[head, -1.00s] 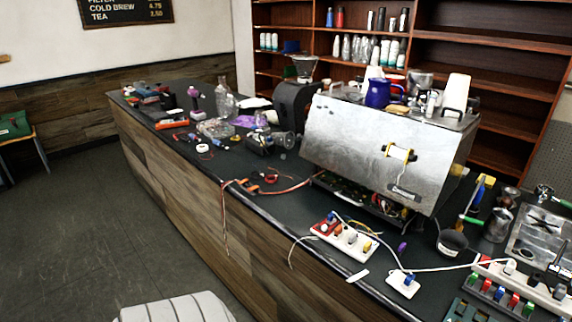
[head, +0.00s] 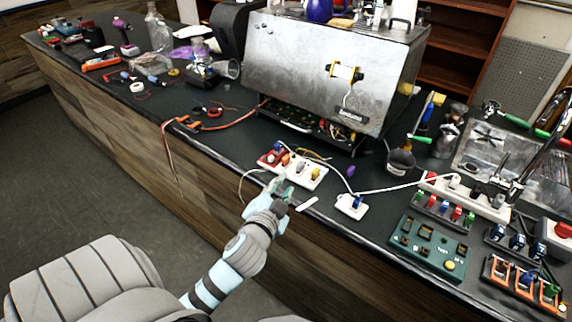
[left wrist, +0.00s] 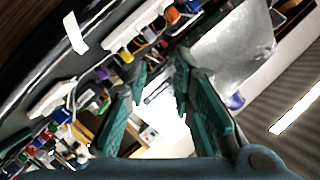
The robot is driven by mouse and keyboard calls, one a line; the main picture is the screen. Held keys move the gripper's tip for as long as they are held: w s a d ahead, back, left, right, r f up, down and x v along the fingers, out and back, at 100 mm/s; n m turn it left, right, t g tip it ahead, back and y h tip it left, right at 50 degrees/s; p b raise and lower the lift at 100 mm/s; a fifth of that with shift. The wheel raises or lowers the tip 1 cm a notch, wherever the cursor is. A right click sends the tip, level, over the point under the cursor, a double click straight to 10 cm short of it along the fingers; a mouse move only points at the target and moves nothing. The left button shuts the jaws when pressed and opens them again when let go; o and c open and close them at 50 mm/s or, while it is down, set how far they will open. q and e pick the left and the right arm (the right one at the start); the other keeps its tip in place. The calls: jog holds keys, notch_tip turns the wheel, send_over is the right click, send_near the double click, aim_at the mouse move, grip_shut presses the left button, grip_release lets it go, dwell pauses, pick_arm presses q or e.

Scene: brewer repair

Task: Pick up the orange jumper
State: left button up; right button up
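A small orange jumper (head: 286,160) appears to sit among other coloured plugs on the red-and-white strip (head: 305,174) near the counter's front edge. My right gripper is not in view.
A purple plug (head: 351,171) lies behind. The metal brewer (head: 320,75) stands behind the strip. A green board (head: 428,246) and plug racks crowd the right.

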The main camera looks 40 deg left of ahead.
pick_arm(q)
jog(key=w+d+r+m+t+h, duration=0.1)
jog(key=w+d+r+m+t, duration=0.2)
jog(key=r, duration=0.5)
jog(key=w+r+m+t+h, duration=0.2)
jog(key=w+r+m+t, duration=0.15)
jog(key=r, duration=0.35)
jog(key=w+d+r+m+g+h, duration=0.1)
jog(key=d+r+m+h, duration=0.2)
jog(key=d+m+h, duration=0.35)
jog(key=w+d+r+m+g+h, duration=0.1)
jog(key=d+r+m+h, duration=0.3)
jog(key=m+h, duration=0.6)
jog(key=m+g+y+b, duration=0.6)
jog(key=m+g+y, duration=0.2)
jog(key=g+y, duration=0.65)
send_over(285, 157)
jog(key=s, duration=0.4)
notch_tip(285, 157, down, 17)
jog(key=x, duration=0.2)
jog(key=p+x, duration=0.1)
jog(key=x, duration=0.5)
jog(key=shift+w+d+f, duration=0.1)
jog(key=shift+w+d, duration=0.15)
jog(key=shift+w, duration=0.2)
grip_shut()
